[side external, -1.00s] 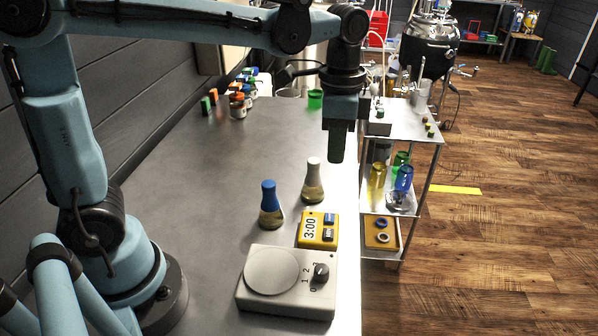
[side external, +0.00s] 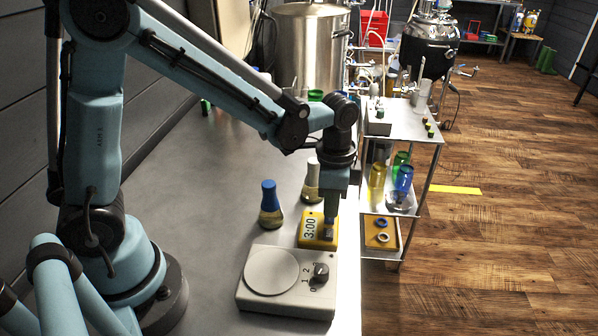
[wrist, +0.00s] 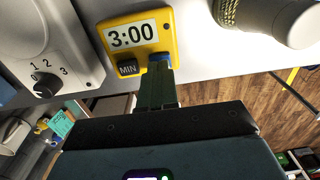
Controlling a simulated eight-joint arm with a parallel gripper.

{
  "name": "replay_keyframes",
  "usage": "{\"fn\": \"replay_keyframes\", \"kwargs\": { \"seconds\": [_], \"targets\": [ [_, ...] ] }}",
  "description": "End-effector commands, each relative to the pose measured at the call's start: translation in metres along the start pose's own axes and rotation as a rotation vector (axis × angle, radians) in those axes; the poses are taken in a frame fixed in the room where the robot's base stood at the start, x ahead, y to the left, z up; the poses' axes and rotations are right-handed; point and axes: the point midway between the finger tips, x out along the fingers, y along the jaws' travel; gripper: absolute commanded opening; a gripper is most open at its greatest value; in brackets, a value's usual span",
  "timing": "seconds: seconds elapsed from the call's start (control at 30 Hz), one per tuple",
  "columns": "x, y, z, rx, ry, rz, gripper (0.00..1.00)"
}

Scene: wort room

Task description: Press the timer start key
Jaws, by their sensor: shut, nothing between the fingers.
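The yellow timer (side external: 309,229) lies on the bench, and its display (wrist: 132,34) reads 3:00 in the wrist view. Its dark MIN key (wrist: 128,69) is in clear view. Beside it is a blue key (wrist: 158,58), mostly hidden by my fingertips; any label on it is covered. My gripper (wrist: 157,72) is shut and empty, pointing down with its tips right at the blue key. In the side view my gripper (side external: 331,212) is over the timer's right side. I cannot tell whether the tips touch the key.
A white stirrer plate with a dial (side external: 285,280) lies in front of the timer. A blue-capped flask (side external: 270,205) stands to the left, and a white-capped flask (side external: 311,183) stands close behind, near my gripper. The bench's right edge and a metal cart (side external: 405,122) are close on the right.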

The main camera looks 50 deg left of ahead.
Motion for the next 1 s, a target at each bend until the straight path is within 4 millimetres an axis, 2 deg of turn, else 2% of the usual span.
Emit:
{"fn": "replay_keyframes", "kwargs": {
  "seconds": [0.13, 0.53, 0.77, 1.0],
  "targets": [
    [0.006, 0.0, 0.0, 0.0, 0.0, -0.001, 0.0],
    [0.008, 0.0, 0.0, 0.0, 0.0, -0.001, 0.0],
    [0.026, 0.0, 0.0, 0.001, 0.001, 0.002, 0.0],
    [0.027, -0.001, -0.001, 0.001, 0.004, -0.001, 0.0]
  ]
}}
